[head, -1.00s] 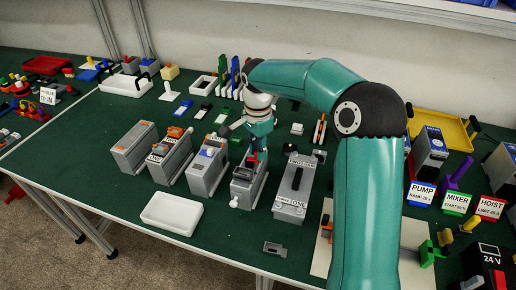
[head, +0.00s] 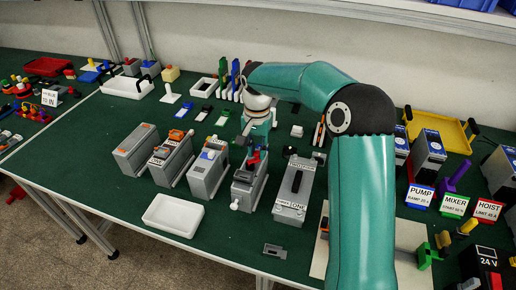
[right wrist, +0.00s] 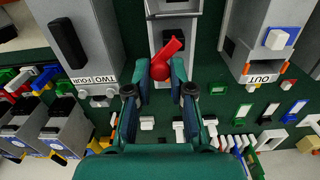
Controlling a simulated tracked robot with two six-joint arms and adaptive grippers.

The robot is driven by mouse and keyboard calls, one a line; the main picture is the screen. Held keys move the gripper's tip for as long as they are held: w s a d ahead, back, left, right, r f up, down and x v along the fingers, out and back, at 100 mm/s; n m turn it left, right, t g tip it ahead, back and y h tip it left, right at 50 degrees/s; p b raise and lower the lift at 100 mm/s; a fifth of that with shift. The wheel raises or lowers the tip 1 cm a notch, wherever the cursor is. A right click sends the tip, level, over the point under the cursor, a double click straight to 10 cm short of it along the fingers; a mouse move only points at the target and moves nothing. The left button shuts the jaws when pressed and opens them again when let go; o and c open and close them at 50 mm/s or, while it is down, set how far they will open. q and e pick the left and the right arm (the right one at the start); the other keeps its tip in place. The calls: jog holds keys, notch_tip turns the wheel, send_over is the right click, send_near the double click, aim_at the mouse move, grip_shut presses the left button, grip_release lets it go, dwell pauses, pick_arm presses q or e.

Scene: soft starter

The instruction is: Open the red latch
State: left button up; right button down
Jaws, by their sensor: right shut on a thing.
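The red latch (right wrist: 168,52) is a short red lever with a round ball end, on the face of a grey box (right wrist: 193,22). In the right wrist view it leans, its ball end lower left and its other end upper right. My right gripper (right wrist: 161,70) is shut on the red latch, with its fingertips at either side of the ball end. In the head view the gripper (head: 251,148) reaches down over the back of the grey box (head: 246,192), and only a little of the red latch (head: 254,157) shows. My left gripper is out of view.
Similar grey boxes stand close by on both sides, including one with a black handle (head: 298,180) and one with a blue-and-white top (head: 208,172). A white tray (head: 173,216) lies in front. The green table is clear around the tray.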

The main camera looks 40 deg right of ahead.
aim_at(257, 153)
jog(key=shift+w+r, duration=0.1)
jog(key=c, duration=1)
grip_release()
notch_tip(257, 153, up, 12)
jog(key=shift+f, duration=0.1)
